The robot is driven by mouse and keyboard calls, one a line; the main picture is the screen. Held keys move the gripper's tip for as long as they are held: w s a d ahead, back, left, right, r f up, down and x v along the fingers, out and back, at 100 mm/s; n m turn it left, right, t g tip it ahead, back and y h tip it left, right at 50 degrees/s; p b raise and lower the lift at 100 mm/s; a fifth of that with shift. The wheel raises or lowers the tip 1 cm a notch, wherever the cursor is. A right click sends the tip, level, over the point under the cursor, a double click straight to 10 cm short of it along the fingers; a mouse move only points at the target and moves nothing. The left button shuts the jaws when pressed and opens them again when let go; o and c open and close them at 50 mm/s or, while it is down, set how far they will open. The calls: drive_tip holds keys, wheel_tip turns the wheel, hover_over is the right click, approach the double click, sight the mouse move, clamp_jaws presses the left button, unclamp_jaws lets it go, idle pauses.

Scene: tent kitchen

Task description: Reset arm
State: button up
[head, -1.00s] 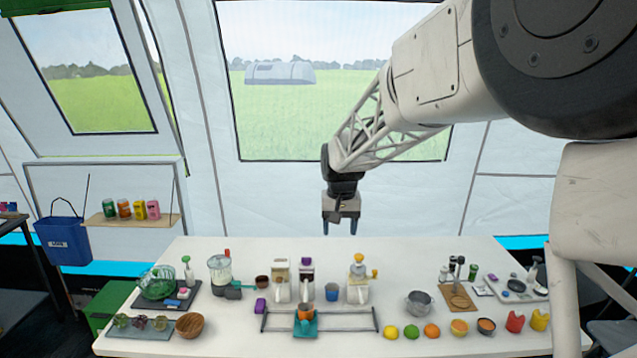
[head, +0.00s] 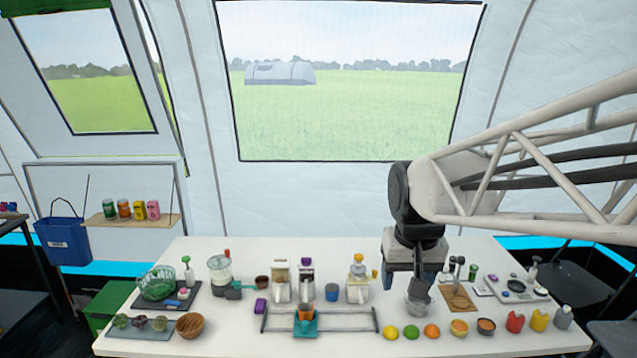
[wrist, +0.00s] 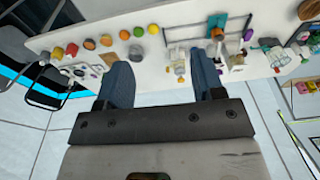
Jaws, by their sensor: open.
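My gripper (head: 416,283) is on the right side in the head view, pointing down above the back right part of the white table (head: 250,345). In the wrist view its two blue-grey fingers (wrist: 162,82) are spread apart with nothing between them. A metal bowl (head: 418,308) lies below the gripper in the head view and is partly hidden behind the fingertips. I cannot tell the exact gap between them, but the gripper holds nothing.
A coffee grinder (head: 358,285) and blue cup (head: 331,292) stand left of my gripper. A cutting board with shakers (head: 458,298) is close on its right. Several fruits, including a lemon (head: 391,332), line the front. Free air lies above the table's left half.

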drive_tip(key=s+d+f, duration=0.1)
drive_tip(key=s+f, duration=0.1)
drive_tip(key=s, duration=0.6)
drive_tip(key=s+d+f, duration=0.2)
drive_tip(key=s, duration=0.6)
drive_tip(key=shift+s+f+t, duration=0.2)
drive_tip(key=shift+f+t, duration=0.1)
idle(0.9)
